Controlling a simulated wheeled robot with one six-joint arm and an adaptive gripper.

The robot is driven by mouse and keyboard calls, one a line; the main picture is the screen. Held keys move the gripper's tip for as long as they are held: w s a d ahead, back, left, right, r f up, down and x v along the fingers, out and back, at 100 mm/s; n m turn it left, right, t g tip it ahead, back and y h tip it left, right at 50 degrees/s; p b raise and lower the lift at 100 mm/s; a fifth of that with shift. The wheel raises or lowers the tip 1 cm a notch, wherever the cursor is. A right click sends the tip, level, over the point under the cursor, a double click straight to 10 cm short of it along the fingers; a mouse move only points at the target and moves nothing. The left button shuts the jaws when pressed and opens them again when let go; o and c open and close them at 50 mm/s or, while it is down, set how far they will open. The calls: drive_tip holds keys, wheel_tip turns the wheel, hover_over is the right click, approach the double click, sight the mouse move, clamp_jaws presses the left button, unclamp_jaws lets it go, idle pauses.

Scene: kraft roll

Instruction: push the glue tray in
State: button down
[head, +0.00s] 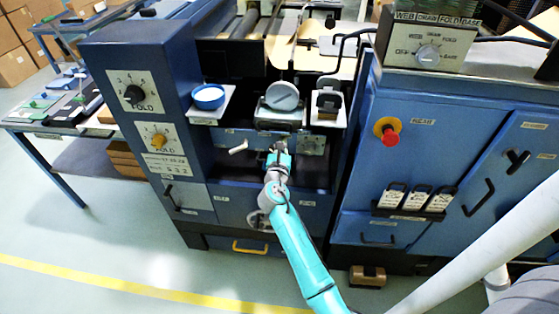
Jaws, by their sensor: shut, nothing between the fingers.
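No label that I can read marks the glue tray for certain. The likeliest part is the middle pale tray (267,113), in the opening of the blue machine, with a round grey lid or disc (282,96) on it and a dark bar along its front. My gripper (278,148) is shut and empty, just below and in front of that tray, at the machine's dark recess. I cannot tell whether it touches anything. My arm hides part of the machine front below.
A plate with a blue round dish (208,97) is to the left, and a plate with a black block (327,103) to the right. A pale lever (238,147) sticks out left of my gripper. A red stop button (389,134) is on the right cabinet. The floor in front is mostly clear.

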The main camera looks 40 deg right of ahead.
sight(286, 128)
drive_tip(key=x, duration=1.1)
drive_tip(key=shift+w+d, duration=0.15)
drive_tip(key=shift+w, duration=0.05)
drive_tip(key=shift+d, duration=0.1)
drive_tip(key=shift+r, duration=0.15)
drive_tip(key=shift+w, duration=0.1)
